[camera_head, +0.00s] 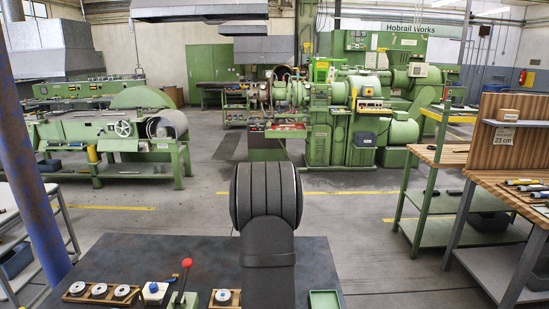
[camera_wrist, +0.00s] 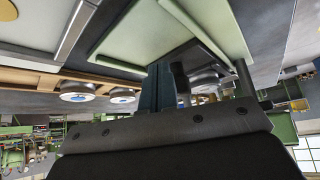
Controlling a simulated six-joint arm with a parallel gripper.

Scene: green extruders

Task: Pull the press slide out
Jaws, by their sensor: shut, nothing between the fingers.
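In the head view, a small press-like device stands at the front of the dark table, with a red-knobbed lever (camera_head: 183,280) and a white block (camera_head: 154,292) beside it. I cannot make out the press slide for certain. My dark arm rises in the middle of the head view and hides my gripper there. In the wrist view, my gripper (camera_wrist: 167,86) shows as dark fingers close together, shut and empty. A pale green flat-sided thing (camera_wrist: 140,32) fills the space beyond the fingers. I cannot tell whether the fingers touch it.
A wooden rack (camera_head: 78,298) with several pale discs lies left of the lever, and a smaller disc holder (camera_head: 237,303) lies right of it. A green tray (camera_head: 324,299) sits at the table's front right. The dark tabletop (camera_head: 165,252) behind them is clear.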

